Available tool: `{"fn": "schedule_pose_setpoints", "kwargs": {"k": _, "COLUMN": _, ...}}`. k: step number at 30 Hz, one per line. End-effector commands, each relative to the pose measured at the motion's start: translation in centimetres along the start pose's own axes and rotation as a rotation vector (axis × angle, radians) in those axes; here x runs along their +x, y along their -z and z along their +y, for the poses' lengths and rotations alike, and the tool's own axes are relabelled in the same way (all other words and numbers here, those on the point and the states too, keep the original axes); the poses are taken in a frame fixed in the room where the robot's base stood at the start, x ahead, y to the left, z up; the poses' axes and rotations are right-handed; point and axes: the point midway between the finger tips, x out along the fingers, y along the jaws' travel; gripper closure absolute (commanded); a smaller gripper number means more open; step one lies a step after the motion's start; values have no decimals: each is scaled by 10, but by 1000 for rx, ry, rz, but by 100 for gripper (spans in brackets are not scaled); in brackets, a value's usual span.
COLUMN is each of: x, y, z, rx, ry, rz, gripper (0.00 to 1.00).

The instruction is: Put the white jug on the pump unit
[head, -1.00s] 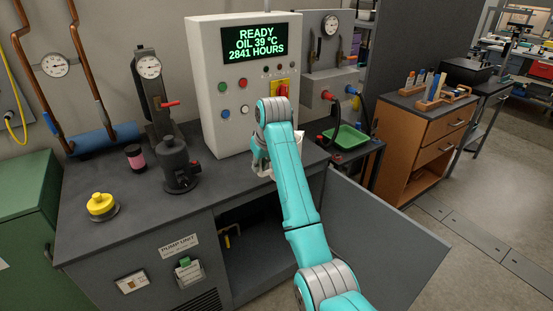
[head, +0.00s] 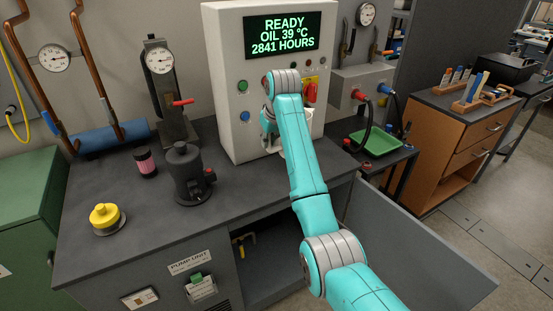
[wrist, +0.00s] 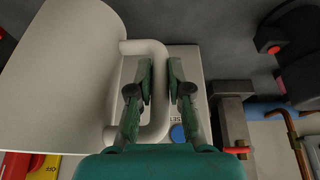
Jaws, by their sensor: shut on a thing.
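The white jug (wrist: 62,75) fills the left of the wrist view, with its pale handle reaching between my fingers. My gripper (wrist: 160,72) is shut on that handle. In the head view my gripper (head: 267,124) is in front of the white control box, and my arm hides most of the jug, leaving a small white part (head: 308,142) showing. The pump unit (head: 240,192) is the grey cabinet with a dark top and a PUMP UNIT label. The jug is over its rear right part; I cannot tell whether its base touches the top.
The control box (head: 232,110) stands at the back of the top. A black cylinder fitting (head: 190,178), a pink-banded jar (head: 146,163) and a yellow-capped item (head: 104,217) stand left. The front middle top is clear. An open cabinet door (head: 425,240) sticks out right.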

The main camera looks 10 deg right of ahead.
Motion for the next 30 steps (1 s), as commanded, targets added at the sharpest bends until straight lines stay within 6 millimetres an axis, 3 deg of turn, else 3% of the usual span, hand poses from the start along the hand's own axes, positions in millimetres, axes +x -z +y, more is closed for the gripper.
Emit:
{"fn": "schedule_pose_setpoints", "kwargs": {"k": 4, "x": 22, "y": -9, "z": 0, "rx": -1, "ry": -1, "rz": 1, "gripper": 100}}
{"fn": "schedule_pose_setpoints", "kwargs": {"k": 18, "x": 64, "y": -26, "z": -1, "rx": -1, "ry": -1, "rz": 2, "gripper": 100}}
{"fn": "schedule_pose_setpoints", "kwargs": {"k": 29, "x": 67, "y": -27, "z": -1, "rx": 0, "ry": -1, "rz": 3, "gripper": 100}}
{"fn": "schedule_pose_setpoints", "kwargs": {"k": 30, "x": 69, "y": -29, "z": -2, "rx": 0, "ry": 0, "rz": 0, "gripper": 80}}
